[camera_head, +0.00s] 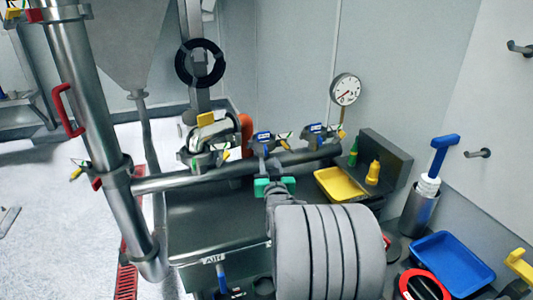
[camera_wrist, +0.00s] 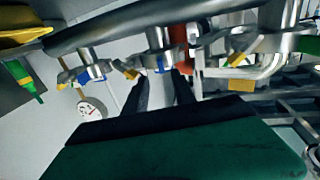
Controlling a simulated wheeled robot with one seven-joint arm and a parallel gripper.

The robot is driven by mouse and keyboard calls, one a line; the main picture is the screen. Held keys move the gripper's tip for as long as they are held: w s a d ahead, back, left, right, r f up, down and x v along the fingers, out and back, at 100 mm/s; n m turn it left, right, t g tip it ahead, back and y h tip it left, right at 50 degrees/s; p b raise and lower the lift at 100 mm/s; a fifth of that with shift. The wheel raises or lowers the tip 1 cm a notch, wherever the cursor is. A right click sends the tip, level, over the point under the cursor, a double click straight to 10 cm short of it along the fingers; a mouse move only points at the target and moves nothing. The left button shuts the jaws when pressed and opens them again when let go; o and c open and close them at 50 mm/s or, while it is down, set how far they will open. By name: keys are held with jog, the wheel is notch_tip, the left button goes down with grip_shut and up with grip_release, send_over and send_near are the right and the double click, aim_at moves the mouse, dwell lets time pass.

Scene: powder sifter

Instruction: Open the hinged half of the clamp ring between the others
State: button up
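The middle clamp ring (camera_head: 264,138) sits on a short stub of the horizontal steel pipe, with blue and yellow-green parts. In the wrist view this clamp (camera_wrist: 158,57) is just beyond my fingertips. A similar clamp (camera_head: 315,132) stands to its right, and a larger one (camera_head: 206,152) with a yellow tag to its left. My gripper (camera_head: 268,166), with a green body, is in front of the middle clamp. Whether the fingertips touch the clamp cannot be told.
The horizontal pipe (camera_head: 165,183) runs below the clamps. A pressure gauge (camera_head: 345,89) stands behind right. A yellow tray (camera_head: 338,185) and a yellow bottle (camera_head: 373,173) are to the right. A thick steel column pipe (camera_head: 88,90) rises at the left.

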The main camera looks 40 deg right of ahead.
aim_at(266, 152)
jog(key=p+x, duration=0.1)
jog(key=x, duration=0.6)
jog(key=shift+w, duration=0.2)
jog(key=shift+c, duration=0.4)
grip_shut()
dwell(0.6)
